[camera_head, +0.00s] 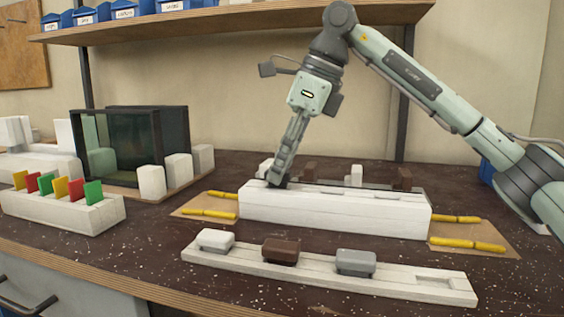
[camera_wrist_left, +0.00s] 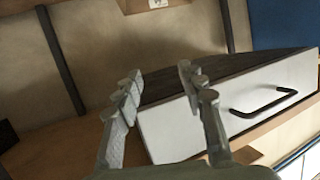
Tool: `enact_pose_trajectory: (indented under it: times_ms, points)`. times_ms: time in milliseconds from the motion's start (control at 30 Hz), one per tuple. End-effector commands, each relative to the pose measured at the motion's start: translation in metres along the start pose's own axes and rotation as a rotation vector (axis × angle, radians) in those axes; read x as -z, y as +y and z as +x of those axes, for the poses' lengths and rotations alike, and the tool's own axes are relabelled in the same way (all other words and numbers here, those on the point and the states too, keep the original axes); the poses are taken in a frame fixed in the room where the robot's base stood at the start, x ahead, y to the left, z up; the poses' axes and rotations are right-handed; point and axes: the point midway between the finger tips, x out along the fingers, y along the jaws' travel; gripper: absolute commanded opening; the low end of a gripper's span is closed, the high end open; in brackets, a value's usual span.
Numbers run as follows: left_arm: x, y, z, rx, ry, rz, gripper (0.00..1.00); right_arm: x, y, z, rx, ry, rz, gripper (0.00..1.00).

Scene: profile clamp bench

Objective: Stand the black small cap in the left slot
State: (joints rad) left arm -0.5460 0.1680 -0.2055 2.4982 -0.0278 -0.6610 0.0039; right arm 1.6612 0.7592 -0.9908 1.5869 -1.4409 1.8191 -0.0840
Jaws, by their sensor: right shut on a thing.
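My right gripper (camera_head: 281,178) comes down at a slant to the left end of the long white block (camera_head: 335,213). It is shut on the black small cap (camera_head: 277,184), which shows only as a dark bit at the fingertips. The fingers hide the left slot, so I cannot tell whether the cap is inside it or just above it. My left gripper (camera_wrist_left: 160,84) shows only in the left wrist view, open and empty, with its fingers apart in front of a drawer front.
A white tray (camera_head: 219,254) in front holds a white cap (camera_head: 216,239), a brown cap (camera_head: 281,251) and a grey cap (camera_head: 356,262); its right recess is empty. Yellow rods (camera_head: 455,219) lie beside the block. A rack of coloured plates (camera_head: 62,212) stands left.

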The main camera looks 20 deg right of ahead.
Motion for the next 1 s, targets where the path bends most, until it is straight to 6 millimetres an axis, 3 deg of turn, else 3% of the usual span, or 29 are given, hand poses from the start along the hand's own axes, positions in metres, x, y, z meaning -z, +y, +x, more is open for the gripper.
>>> enact_pose_trajectory:
  times_ms: [333, 367, 533, 1000]
  points:
    - [-0.0026, 0.0002, 0.0008, 0.0, 0.0, 0.0, 0.4, 0.0021, -0.0001, 0.005, 0.0, 0.0, 0.0, 0.1]
    - [-0.0026, 0.0001, 0.0008, 0.0, 0.0, 0.0, 0.4, 0.0021, -0.0001, 0.0049, 0.0, 0.0, 0.0, 0.24]
    - [-0.0026, 0.0002, 0.0008, 0.0, 0.0, 0.0, 0.4, 0.0021, -0.0001, 0.0049, 0.0, 0.0, 0.0, 0.45]
    - [-0.0028, 0.0001, 0.0008, 0.0, -0.001, 0.0, 0.4, 0.0021, 0.0, 0.0049, 0.0, 0.0, 0.0, 0.45]
